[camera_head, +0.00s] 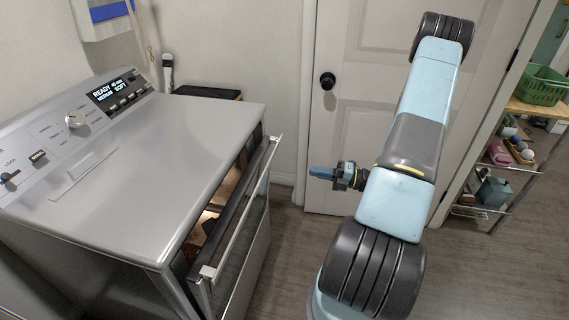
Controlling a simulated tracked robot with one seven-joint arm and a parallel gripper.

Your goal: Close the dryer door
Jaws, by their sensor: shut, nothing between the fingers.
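A silver dryer (165,165) stands at the left with its control panel at the back. Its front door (245,240) is partly open, tilted outward at the top with a gap to the body. The lit interior shows through the gap. A handle bar runs along the door's top edge. My gripper (318,172) is to the right of the dryer, apart from the door, pointing left toward it. Its blue fingers are shut and empty.
A white door (375,60) with a dark knob stands behind my arm. A shelf rack (490,185) with a green basket (541,86) and small items is at the right. Wooden floor (290,250) lies clear between the dryer and my arm. A dark-topped object (207,92) stands behind the dryer.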

